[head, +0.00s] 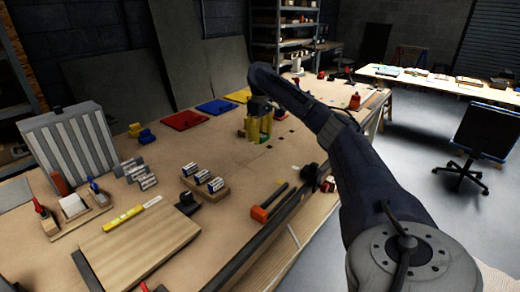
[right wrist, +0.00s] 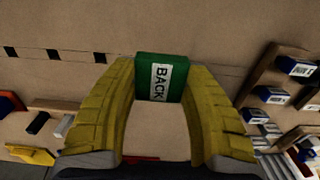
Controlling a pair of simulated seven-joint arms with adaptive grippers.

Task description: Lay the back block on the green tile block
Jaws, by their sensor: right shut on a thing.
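The back block (right wrist: 176,68) is green with a white label reading "BACK". In the right wrist view it sits between the yellow fingertips of my right gripper (right wrist: 162,82), which is shut on it. In the head view my right gripper (head: 258,128) is over the middle of the workbench, with a little green showing by its fingers. I cannot make out a separate green tile block; it may be hidden by the gripper. My left gripper is not in view.
Red (head: 184,120), blue (head: 216,106) and yellow panels lie behind the gripper on the workbench. A wooden rack (head: 212,192) of small labelled boxes and an orange-headed hammer (head: 268,207) are nearer. Small dark squares mark the bench right of the gripper.

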